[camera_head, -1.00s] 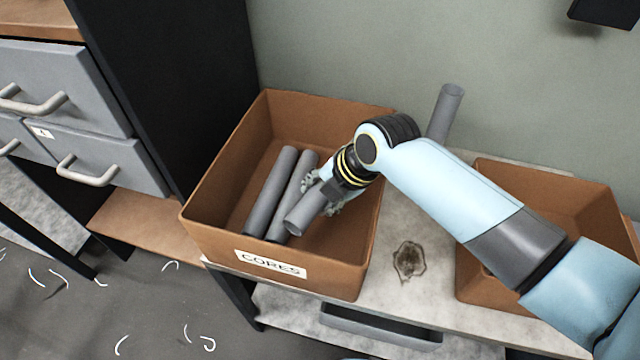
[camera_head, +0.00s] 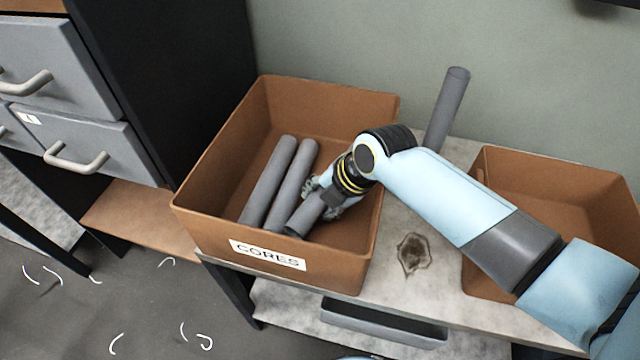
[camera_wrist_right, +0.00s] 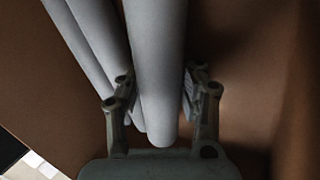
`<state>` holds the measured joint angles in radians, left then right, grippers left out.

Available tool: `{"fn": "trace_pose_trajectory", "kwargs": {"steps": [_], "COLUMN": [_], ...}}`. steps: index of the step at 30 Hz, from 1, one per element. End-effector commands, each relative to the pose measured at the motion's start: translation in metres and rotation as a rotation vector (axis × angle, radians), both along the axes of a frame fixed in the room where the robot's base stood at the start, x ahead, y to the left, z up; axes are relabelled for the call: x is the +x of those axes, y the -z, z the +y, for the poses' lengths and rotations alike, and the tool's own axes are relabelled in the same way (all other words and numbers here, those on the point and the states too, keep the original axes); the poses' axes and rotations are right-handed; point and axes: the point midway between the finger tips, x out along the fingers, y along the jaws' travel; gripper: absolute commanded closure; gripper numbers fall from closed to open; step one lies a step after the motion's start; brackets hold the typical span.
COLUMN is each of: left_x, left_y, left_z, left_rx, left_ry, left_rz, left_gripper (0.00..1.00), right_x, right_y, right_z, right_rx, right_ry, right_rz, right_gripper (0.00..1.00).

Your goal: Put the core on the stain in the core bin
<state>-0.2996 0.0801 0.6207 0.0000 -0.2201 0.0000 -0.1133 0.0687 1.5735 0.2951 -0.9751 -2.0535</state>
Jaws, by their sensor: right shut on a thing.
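The core bin (camera_head: 200,222) is a brown box labelled CORES on the bench. My right gripper (camera_head: 322,200) is down inside it, shut on a grey core (camera_head: 304,216) near the bin's right side. In the right wrist view the held core (camera_wrist_right: 157,60) lies between the two fingers (camera_wrist_right: 160,105). Two other grey cores (camera_head: 268,180) (camera_head: 292,186) lie side by side in the bin, to the left of the held one. The dark stain (camera_head: 413,254) on the bench is bare. My left gripper is out of view.
Another grey core (camera_head: 447,110) stands upright, leaning slightly, behind my right arm. A second brown bin (camera_head: 560,165) stands at the right, partly hidden by my arm. Grey drawers (camera_head: 85,150) are at the left. White scraps lie on the floor.

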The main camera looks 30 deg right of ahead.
Motion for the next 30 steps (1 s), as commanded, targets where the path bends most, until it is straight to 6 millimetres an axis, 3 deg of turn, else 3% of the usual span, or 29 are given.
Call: {"fn": "trace_pose_trajectory", "kwargs": {"steps": [12, 13, 19, 30], "left_x": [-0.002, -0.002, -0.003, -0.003], "left_y": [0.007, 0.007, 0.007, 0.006], "left_z": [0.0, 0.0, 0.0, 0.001], "left_rx": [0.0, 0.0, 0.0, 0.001], "left_ry": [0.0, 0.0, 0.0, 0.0], "left_rz": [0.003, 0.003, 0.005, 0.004], "left_gripper": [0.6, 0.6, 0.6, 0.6], "right_x": [-0.001, -0.001, -0.001, -0.002], "right_y": [0.012, 0.012, 0.011, 0.01], "right_z": [0.0, 0.0, 0.0, 0.0], "right_rx": [0.0, 0.0, 0.0, -0.001], "right_ry": [0.0, 0.0, 0.0, 0.0], "right_rz": [0.002, 0.003, 0.003, 0.004], "right_gripper": [1.0, 0.62, 0.36, 0.34]}}
